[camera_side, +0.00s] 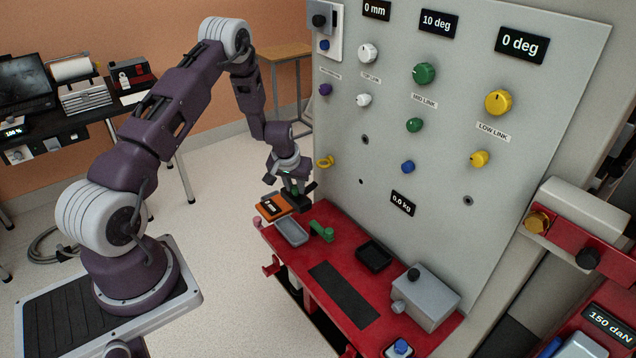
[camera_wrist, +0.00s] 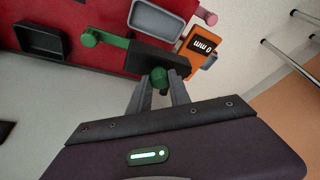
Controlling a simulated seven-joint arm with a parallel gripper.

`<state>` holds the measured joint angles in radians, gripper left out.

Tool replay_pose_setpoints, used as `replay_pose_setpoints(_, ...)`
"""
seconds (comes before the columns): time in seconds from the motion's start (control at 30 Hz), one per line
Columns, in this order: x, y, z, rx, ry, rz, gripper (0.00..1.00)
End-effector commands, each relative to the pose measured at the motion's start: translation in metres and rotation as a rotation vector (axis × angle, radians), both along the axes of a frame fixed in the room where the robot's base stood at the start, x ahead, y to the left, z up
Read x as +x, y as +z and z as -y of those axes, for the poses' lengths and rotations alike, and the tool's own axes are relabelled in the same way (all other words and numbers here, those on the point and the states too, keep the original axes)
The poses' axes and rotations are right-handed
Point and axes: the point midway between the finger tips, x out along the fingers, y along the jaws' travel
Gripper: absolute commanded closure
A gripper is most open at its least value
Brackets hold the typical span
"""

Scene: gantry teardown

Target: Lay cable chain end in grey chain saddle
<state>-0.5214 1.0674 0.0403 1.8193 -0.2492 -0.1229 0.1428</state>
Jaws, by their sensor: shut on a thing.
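My gripper (camera_wrist: 160,92) is shut on a round green knob (camera_wrist: 158,78) that belongs to a dark block (camera_wrist: 172,61). This block may be the cable chain end; I cannot tell for sure. In the side view, my gripper (camera_side: 296,184) holds the dark block (camera_side: 300,201) at the far end of the red bench, beside the orange device. A shallow grey tray (camera_side: 291,232) lies just in front; it also shows in the wrist view (camera_wrist: 156,19). I cannot tell whether it is the grey chain saddle. Contact under the block is hidden.
A green handle piece (camera_side: 322,231) stands beside the grey tray. The orange display device (camera_side: 271,207) is close to the held block. A black tray (camera_side: 374,256), dark mat (camera_side: 344,294) and grey box (camera_side: 426,298) are farther along the bench. The panel (camera_side: 450,150) rises behind.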

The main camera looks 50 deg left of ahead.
Motion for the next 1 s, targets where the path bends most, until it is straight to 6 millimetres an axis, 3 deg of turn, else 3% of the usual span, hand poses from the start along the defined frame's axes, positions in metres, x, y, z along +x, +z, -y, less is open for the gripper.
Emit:
replay_pose_setpoints(0.17,-0.030,0.006,-0.001,-0.015,-0.020,0.028,1.00)
replay_pose_setpoints(0.4,-0.026,-0.036,-0.001,-0.012,-0.022,0.026,1.00)
replay_pose_setpoints(0.8,-0.026,-0.076,-0.001,-0.012,-0.022,0.026,1.00)
replay_pose_setpoints(1.0,-0.026,-0.085,-0.001,-0.011,-0.021,0.028,1.00)
